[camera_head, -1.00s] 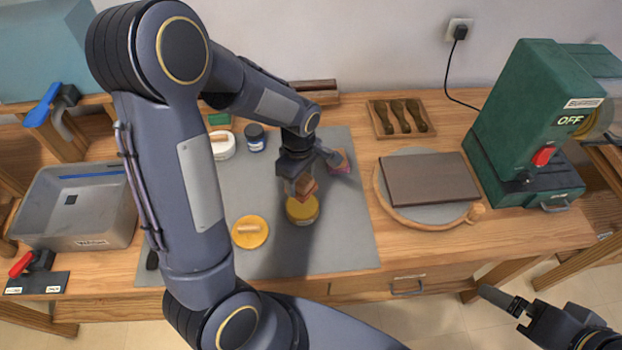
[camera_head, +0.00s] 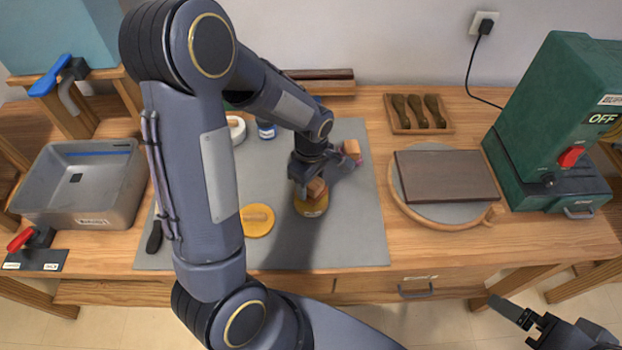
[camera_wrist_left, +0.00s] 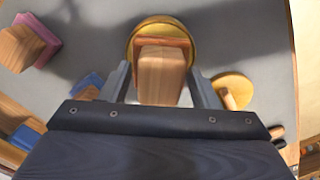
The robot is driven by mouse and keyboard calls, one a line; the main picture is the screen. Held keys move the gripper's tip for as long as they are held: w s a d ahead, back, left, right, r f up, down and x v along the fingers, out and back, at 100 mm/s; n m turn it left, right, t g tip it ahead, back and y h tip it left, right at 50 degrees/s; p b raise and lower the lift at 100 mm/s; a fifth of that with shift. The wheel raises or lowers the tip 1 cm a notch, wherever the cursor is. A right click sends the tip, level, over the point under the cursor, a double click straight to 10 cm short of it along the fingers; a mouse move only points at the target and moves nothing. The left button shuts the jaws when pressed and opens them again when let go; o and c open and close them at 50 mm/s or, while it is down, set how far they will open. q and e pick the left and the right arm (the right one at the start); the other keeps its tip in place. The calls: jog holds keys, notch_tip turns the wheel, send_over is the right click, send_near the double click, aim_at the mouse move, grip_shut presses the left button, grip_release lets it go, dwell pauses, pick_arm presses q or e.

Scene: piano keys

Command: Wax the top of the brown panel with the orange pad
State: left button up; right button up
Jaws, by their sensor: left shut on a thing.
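The brown panel (camera_head: 445,176) lies flat on a round wooden board with a grey top (camera_head: 463,213), right of the grey mat. My left gripper (camera_head: 312,183) is shut on the wooden handle of the orange pad (camera_head: 318,190), right over the open yellow wax tin (camera_head: 311,208). In the left wrist view the handle (camera_wrist_left: 162,76) stands between the two fingers, and the tin's rim (camera_wrist_left: 134,38) shows around the pad. Whether the pad touches the wax is hard to tell. My right gripper (camera_head: 515,314) is low at the right, away from the bench; its jaw state is unclear.
A pink-based wooden block (camera_head: 352,151) stands behind the tin. The yellow lid (camera_head: 257,221) lies left of it. A green machine (camera_head: 548,135) stands right of the panel, a tool tray (camera_head: 397,128) behind it. A grey bin (camera_head: 80,184) is at left.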

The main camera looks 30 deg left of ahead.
pick_arm(q)
jog(key=shift+s+f+b, duration=0.1)
jog(key=shift+f+b, duration=0.45)
dwell(2.1)
jog(key=shift+r+p, duration=2.7)
jog(key=shift+r, duration=0.9)
